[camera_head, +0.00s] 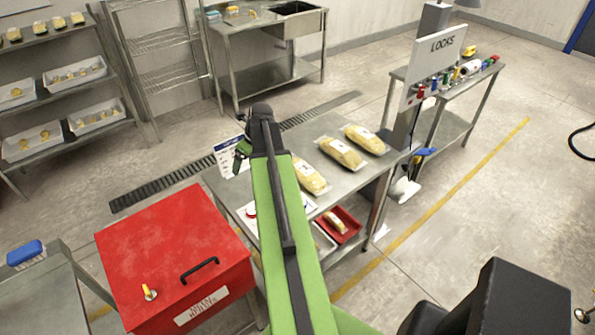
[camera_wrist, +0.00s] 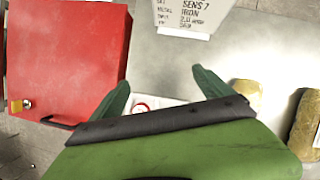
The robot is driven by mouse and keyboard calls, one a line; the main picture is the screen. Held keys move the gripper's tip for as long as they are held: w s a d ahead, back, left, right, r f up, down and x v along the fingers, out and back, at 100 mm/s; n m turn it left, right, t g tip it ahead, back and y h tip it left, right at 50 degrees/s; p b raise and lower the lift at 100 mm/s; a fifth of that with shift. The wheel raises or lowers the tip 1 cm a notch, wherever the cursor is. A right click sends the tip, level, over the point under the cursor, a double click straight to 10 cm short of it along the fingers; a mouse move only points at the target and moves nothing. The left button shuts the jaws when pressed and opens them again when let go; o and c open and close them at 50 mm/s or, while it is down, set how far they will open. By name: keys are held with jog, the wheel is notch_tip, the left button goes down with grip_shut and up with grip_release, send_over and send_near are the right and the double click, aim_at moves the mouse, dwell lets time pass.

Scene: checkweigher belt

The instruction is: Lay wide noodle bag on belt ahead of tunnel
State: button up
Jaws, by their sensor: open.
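Three clear bags of yellow noodles lie in a row on a steel table: a near bag (camera_head: 308,177), a middle bag (camera_head: 342,153) and a far bag (camera_head: 365,138). I cannot tell which is the wide noodle bag. My gripper (camera_head: 242,152) is over the table's left end, left of the bags. In the wrist view my gripper (camera_wrist: 162,90) has its two green fingers spread apart with nothing between them. Two bags show at the right there, one partly behind my arm (camera_wrist: 247,90) and one at the edge (camera_wrist: 306,125). No belt or tunnel is in view.
A red lidded box (camera_head: 170,250) stands left of my arm. A printed card (camera_head: 230,155) stands at the table's left end. A red tray (camera_head: 338,224) sits on the shelf below.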

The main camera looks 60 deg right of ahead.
jog(key=s+d+r+m+h, duration=0.1)
jog(key=s+d+m, duration=0.2)
jog(key=s+d, duration=0.9)
jog(key=m+p, duration=0.1)
send_near(306, 169)
jog(key=shift+h, duration=0.3)
jog(key=b+x, duration=0.2)
jog(key=b, duration=0.1)
jog(key=b+x, duration=0.2)
jog(key=b, duration=0.2)
jog(key=b+x, duration=0.3)
jog(key=b, duration=0.1)
jog(key=shift+s+a+f, duration=0.15)
jog(key=shift+s, duration=0.1)
jog(key=shift+w+f+b, duration=0.2)
jog(key=shift+b, duration=0.15)
jog(key=shift+r, duration=0.1)
jog(key=b+x, duration=0.4)
jog(key=x, duration=0.1)
jog(key=shift+w+f+b, duration=0.1)
jog(key=shift+f+b, duration=0.1)
jog(key=shift+b, duration=0.2)
jog(key=shift+r, duration=0.2)
jog(key=c, duration=1.8)
